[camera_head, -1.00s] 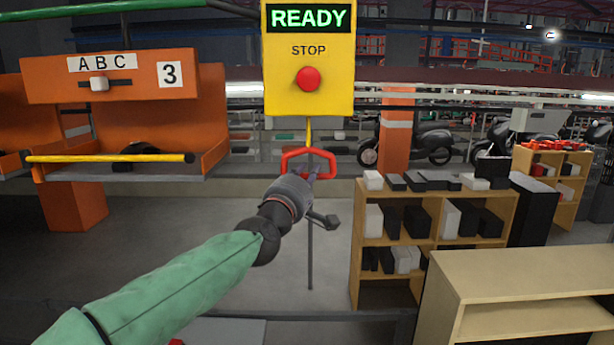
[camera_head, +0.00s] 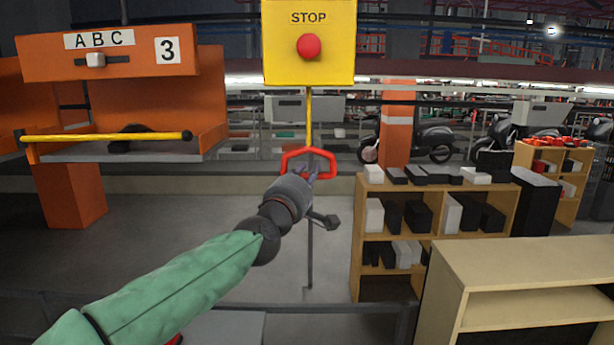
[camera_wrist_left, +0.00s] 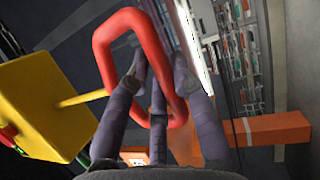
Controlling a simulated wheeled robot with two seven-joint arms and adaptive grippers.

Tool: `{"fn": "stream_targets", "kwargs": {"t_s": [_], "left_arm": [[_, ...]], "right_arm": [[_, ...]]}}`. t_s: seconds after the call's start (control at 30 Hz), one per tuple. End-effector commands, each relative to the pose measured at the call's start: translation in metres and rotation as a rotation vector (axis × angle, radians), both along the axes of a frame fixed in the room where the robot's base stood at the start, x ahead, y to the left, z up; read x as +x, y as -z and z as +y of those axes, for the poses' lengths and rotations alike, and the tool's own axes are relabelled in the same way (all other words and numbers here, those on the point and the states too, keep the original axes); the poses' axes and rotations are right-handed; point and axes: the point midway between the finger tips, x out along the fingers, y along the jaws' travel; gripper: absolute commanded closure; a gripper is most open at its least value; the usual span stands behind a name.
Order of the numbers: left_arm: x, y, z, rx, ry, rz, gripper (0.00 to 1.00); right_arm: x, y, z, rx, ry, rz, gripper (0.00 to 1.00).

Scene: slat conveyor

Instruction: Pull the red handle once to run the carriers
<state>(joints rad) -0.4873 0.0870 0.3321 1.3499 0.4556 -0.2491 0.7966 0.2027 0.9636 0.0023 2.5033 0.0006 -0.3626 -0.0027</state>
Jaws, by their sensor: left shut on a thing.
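The red handle (camera_head: 308,152) is a loop hanging on a yellow cord (camera_head: 309,115) below the yellow STOP box (camera_head: 308,70). My left gripper (camera_head: 312,172) is shut on the lower bar of the handle. In the left wrist view the red handle (camera_wrist_left: 136,50) shows large, with the gripper's fingers (camera_wrist_left: 150,90) around its bar. The yellow box (camera_wrist_left: 40,105) is at the left there. The orange carrier (camera_head: 45,58) marked "A B C" and "3" is at the left. My right gripper is not in view.
A yellow bar (camera_head: 105,137) runs along the carrier's front. A thin dark pole (camera_head: 310,245) stands under the handle. A wooden shelf (camera_head: 455,190) with black and white boxes stands right of my arm, and a lower cabinet (camera_head: 530,270) is nearer. Open floor lies at the left.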

Motion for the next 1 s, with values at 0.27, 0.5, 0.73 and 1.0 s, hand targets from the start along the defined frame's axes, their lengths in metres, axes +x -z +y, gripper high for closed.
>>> {"fn": "stream_targets", "kwargs": {"t_s": [0.27, 0.5, 0.73, 1.0], "left_arm": [[0.001, -0.004, -0.003, 0.002, 0.005, 0.009, 1.00], [0.001, -0.026, -0.003, 0.003, 0.005, 0.009, 1.00], [0.000, -0.046, -0.003, 0.001, 0.005, 0.008, 1.00], [0.000, -0.058, -0.002, 0.002, 0.004, 0.006, 1.00]], "right_arm": [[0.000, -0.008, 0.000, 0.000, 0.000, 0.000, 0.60], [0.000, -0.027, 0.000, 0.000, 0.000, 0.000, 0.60], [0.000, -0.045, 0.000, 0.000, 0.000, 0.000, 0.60], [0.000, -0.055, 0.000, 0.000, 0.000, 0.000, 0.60]]}}
